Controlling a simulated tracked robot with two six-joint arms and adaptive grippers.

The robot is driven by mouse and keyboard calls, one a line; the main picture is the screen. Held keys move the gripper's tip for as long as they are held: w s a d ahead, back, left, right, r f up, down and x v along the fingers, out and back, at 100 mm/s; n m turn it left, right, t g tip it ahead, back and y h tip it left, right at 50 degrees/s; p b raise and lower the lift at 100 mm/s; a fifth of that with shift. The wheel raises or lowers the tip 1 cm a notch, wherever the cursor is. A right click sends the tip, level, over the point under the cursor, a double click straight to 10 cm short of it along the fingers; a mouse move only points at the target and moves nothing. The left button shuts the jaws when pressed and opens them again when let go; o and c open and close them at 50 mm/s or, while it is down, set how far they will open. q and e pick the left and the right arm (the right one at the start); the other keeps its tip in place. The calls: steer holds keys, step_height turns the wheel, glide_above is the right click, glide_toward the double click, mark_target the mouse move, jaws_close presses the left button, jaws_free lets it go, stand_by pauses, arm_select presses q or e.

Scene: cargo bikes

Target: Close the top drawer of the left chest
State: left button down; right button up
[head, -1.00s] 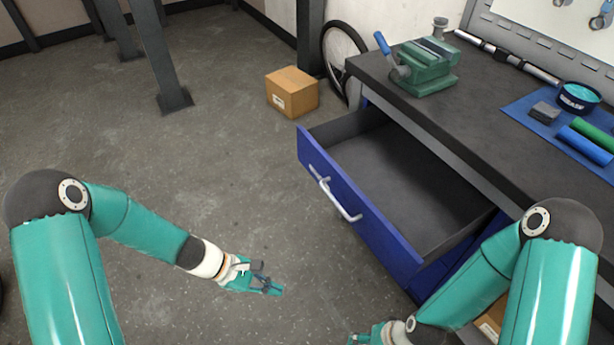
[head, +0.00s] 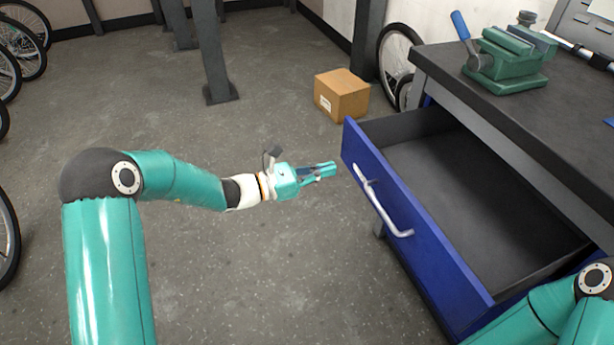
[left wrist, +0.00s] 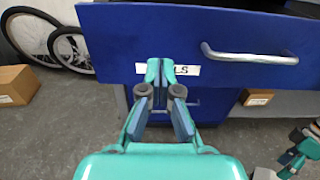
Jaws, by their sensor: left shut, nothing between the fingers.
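The top drawer's blue front (head: 410,225) with its silver handle (head: 385,205) stands far out from the chest under the dark worktop. The drawer's dark inside looks empty. My left gripper (head: 333,170) is shut and empty, just left of the drawer front near its far end, pointing at it. In the left wrist view the shut fingertips (left wrist: 160,66) overlap the lower part of the drawer front (left wrist: 180,40), over a white label left of the handle (left wrist: 250,56). I cannot tell whether they touch. My right gripper (left wrist: 300,148) shows partly at the right edge there.
A green vise (head: 508,62) stands on the worktop (head: 570,110). A cardboard box (head: 342,95) and a bicycle wheel (head: 398,62) are beyond the drawer. A dark post (head: 215,60) stands at the back. The floor left of the drawer is clear around my left arm.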

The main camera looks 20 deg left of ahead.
mark_target(363, 160)
arm_select(q)
steer(key=b+x, duration=0.1)
steer(key=x, duration=0.6)
steer(key=shift+a, duration=0.1)
